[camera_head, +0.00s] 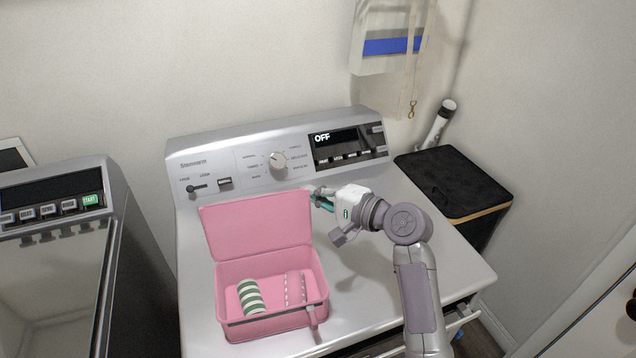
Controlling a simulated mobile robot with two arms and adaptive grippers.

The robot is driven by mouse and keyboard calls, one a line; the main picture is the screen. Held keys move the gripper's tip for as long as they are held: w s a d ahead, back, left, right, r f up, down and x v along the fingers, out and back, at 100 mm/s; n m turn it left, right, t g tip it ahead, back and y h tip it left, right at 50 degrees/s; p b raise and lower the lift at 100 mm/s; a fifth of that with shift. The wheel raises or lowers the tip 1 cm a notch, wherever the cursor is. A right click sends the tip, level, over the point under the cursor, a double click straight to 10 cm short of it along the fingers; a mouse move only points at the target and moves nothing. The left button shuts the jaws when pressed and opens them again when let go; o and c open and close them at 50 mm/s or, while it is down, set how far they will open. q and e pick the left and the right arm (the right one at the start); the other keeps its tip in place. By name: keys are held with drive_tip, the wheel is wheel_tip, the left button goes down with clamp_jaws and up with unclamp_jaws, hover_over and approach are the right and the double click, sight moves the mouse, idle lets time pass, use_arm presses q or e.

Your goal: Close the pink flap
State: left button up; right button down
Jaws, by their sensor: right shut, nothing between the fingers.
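A pink box (272,322) sits on top of the white washer. Its pink flap (258,225) stands open and upright along the box's back edge. Inside the box lie a green-and-white striped roll (250,297) and a pink roll with pale dotted bands (295,287). My right gripper (317,196) is shut and empty. It appears near the flap's upper right corner, by the control panel; I cannot tell whether it touches the flap. My left gripper is not in view.
The washer's control panel (240,163) with a knob (277,161) rises behind the box. A second machine (55,250) stands at the left. A black bin (455,180) stands at the right. The washer top (375,285) is clear right of the box.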

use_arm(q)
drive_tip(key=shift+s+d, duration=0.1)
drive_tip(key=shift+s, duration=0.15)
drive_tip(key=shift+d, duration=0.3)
